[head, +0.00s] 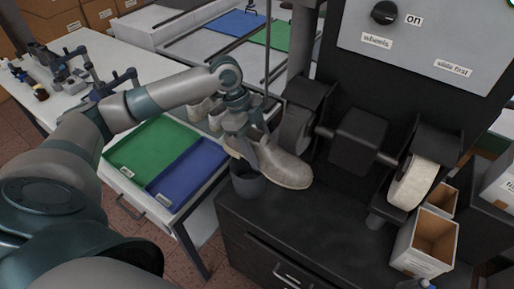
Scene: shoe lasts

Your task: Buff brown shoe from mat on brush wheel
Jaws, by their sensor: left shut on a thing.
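My left gripper (243,130) is shut on a shoe (282,167) by its upper heel end, over the left front of the black machine cabinet. The shoe looks pale grey-beige here rather than clearly brown. Its toe points right and towards me. A dark wheel (296,132), apparently the brush wheel, sits under a black guard just behind the shoe; I cannot tell whether they touch. A pale wheel (413,184) is on the right end of the shaft. The green mat (150,150) and blue mat (188,172) look empty. My right gripper is out of view.
The panel knob (384,12) is beside the label "on". Pale shoes (207,111) stand behind the mats. An open box (424,243) is at the right. The cabinet top's middle is clear.

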